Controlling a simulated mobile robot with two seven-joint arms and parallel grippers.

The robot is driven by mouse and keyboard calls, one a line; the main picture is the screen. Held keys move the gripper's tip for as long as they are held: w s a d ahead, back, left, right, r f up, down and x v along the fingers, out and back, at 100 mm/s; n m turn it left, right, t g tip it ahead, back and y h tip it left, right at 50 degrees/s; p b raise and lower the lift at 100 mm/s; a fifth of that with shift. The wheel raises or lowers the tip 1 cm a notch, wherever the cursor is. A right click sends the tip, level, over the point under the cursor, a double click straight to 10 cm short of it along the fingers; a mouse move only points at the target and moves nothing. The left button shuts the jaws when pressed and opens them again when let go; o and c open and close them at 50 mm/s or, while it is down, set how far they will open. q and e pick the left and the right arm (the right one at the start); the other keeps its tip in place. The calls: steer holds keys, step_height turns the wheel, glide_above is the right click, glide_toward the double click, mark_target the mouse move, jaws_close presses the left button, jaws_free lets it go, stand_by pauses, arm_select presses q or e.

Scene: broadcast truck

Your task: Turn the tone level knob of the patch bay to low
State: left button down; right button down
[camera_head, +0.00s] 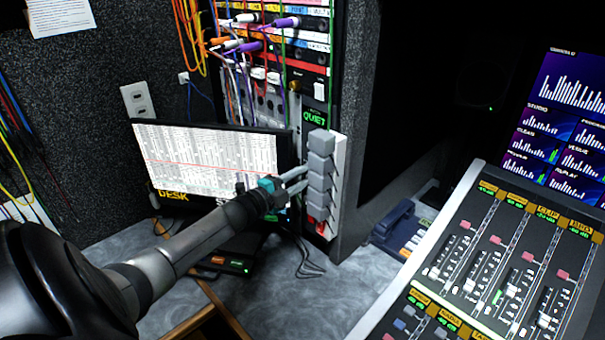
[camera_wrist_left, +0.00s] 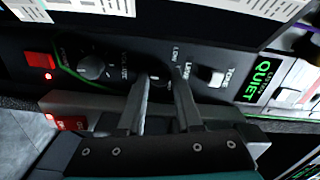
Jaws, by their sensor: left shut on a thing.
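The fingers are shut on this knob, which sits beside small "LOW" lettering. Its pointer is mostly hidden, so I cannot tell its setting. In the head view my left gripper (camera_head: 305,180) reaches behind grey plugs. My right gripper is out of view.
A power strip with grey plugs (camera_head: 321,165) stands close by the left fingers. A round volume knob (camera_wrist_left: 92,67), a red button (camera_wrist_left: 39,61) and a white switch (camera_wrist_left: 212,76) flank the held knob. A monitor (camera_head: 215,155) and mixing console (camera_head: 480,270) stand nearby.

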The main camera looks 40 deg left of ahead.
arm_select(q)
steer(key=shift+n, duration=0.4)
steer(key=c, duration=0.6)
jaws_free()
steer(key=s+p, duration=0.1)
steer(key=s, duration=0.4)
steer(key=s+a, duration=0.1)
steer(key=s, duration=0.4)
steer(key=s+p, duration=0.1)
steer(key=s, duration=0.4)
steer(key=shift+s+a+p, duration=0.1)
steer(key=shift+a+p, duration=0.1)
steer(key=shift+p, duration=0.1)
